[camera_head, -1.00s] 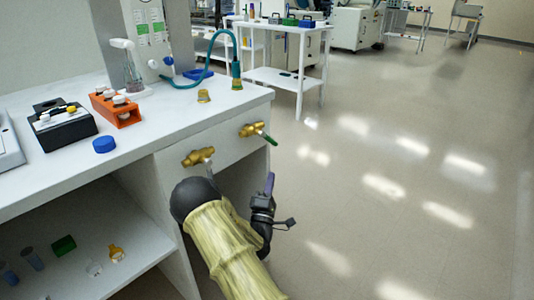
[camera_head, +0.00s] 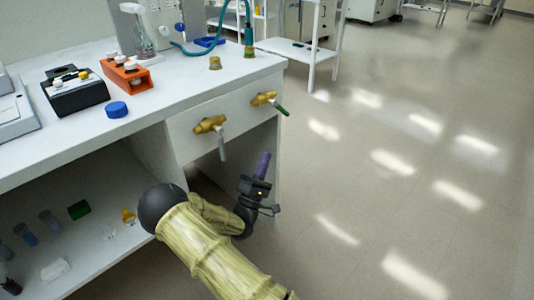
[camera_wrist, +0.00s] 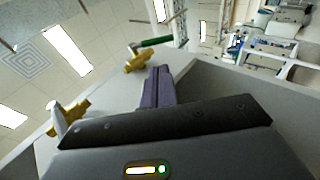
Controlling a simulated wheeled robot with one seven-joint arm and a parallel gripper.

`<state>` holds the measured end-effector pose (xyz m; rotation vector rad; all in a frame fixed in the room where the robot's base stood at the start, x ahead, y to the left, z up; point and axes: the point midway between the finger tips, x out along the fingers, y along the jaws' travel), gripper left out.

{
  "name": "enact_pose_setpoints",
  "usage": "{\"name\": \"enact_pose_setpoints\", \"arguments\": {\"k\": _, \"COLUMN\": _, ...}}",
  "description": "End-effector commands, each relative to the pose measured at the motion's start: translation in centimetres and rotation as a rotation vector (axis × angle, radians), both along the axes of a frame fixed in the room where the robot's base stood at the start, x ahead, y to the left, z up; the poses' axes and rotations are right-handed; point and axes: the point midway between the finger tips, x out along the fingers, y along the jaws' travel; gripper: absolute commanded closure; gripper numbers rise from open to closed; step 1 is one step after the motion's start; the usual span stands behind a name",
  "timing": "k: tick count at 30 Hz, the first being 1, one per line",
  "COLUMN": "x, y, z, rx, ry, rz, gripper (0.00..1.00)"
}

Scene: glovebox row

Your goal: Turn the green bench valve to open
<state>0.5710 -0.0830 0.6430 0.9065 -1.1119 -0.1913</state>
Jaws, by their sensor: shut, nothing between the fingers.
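The green bench valve is a brass body with a green lever (camera_head: 279,108) on the right of the bench's front panel. The lever slants down to the right. In the wrist view its green lever (camera_wrist: 156,41) shows beyond the fingers at upper middle. A second brass valve with a grey-white lever (camera_head: 221,145) sits to its left, lever hanging down; it also shows at the left in the wrist view (camera_wrist: 62,118). My gripper (camera_head: 263,163) is shut and empty, below the green valve and in front of the bench, apart from both levers. Its purple fingers point upward.
The white bench top (camera_head: 180,92) holds an orange rack (camera_head: 127,77), a blue cap (camera_head: 116,110) and a black block (camera_head: 77,93). The lower shelf (camera_head: 95,258) holds small vials. Open floor (camera_head: 400,190) lies to the right.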

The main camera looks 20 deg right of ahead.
Motion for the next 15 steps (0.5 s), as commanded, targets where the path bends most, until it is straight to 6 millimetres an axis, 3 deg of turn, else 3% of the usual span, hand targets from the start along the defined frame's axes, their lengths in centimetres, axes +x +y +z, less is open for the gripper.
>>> {"name": "enact_pose_setpoints", "arguments": {"k": 15, "x": 4.1, "y": -5.0, "z": 6.0, "rx": 0.001, "ry": -0.006, "rz": 0.000, "gripper": 1.00}}
